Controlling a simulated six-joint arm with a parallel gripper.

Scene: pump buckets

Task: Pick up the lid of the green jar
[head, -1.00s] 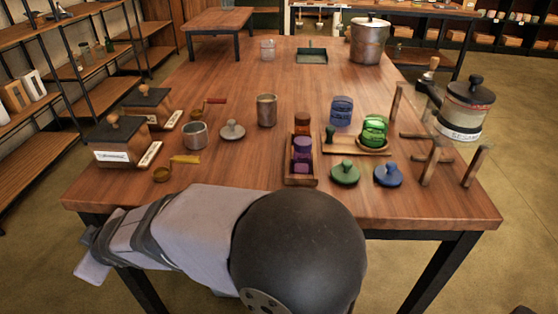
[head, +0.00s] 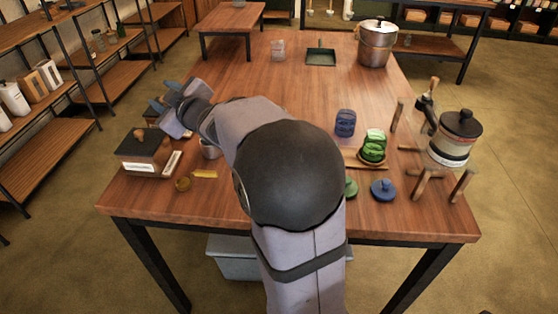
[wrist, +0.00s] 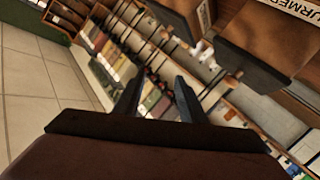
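The green jar (head: 373,148) stands on a small wooden tray (head: 350,157) on the right part of the table, in the head view. A green lid with a knob (head: 351,186) lies on the table in front of it, partly hidden by my arm. My gripper (head: 160,101) is at the table's left side, far from the jar and the lid. Its two fingers are spread with nothing between them. They also show apart and empty in the wrist view (wrist: 156,95). Neither the green jar nor its lid shows in the wrist view.
A blue lid (head: 383,190) lies right of the green lid, and a blue jar (head: 345,123) stands behind. A grinder (head: 453,140) and wooden posts (head: 420,183) stand at right. A labelled box (head: 145,150) is below my gripper. My arm hides the table's middle.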

